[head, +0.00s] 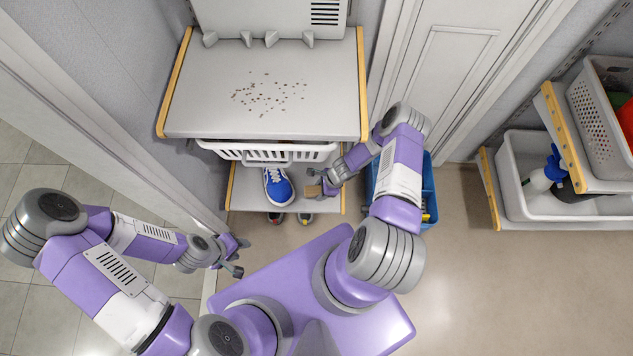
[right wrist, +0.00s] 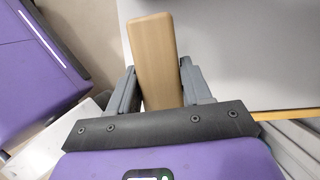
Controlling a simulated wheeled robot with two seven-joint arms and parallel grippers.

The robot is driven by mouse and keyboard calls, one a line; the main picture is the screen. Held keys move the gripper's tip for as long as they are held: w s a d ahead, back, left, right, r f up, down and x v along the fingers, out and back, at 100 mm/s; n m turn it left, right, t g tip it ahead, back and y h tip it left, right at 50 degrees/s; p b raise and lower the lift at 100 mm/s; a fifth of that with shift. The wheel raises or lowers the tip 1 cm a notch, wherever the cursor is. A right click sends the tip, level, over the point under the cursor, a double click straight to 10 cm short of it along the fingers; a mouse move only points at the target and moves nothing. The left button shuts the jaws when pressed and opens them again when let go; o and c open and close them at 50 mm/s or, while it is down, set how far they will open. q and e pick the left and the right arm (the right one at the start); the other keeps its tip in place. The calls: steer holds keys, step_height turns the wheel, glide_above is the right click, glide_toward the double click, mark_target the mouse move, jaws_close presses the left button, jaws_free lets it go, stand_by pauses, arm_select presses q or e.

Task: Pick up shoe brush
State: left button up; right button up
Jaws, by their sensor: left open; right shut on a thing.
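The shoe brush shows as a tan wooden block (right wrist: 155,62) between the two fingers of my right gripper (right wrist: 158,85) in the right wrist view. No bristles are visible there. In the head view the right gripper (head: 325,182) is shut on the brush (head: 314,190), at the right part of the lower shelf (head: 245,198). I cannot tell whether the brush touches the shelf. My left gripper (head: 236,256) is open and empty at the lower left, well away from the shelf.
A blue and white shoe (head: 277,187) stands on the lower shelf, left of the brush. A white basket (head: 265,152) is above it, under the speckled top (head: 262,95). A blue bin (head: 428,205) stands right of the shelf. A white tub (head: 515,185) with bottles is further right.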

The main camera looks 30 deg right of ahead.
steer(key=s+d, duration=0.3)
steer(key=d, duration=0.4)
steer(key=s+d+p, duration=0.1)
steer(key=s+d, duration=0.3)
steer(key=d, duration=0.3)
steer(key=shift+s+d, duration=0.2)
steer(key=shift+d, duration=0.1)
steer(key=shift+f, duration=0.1)
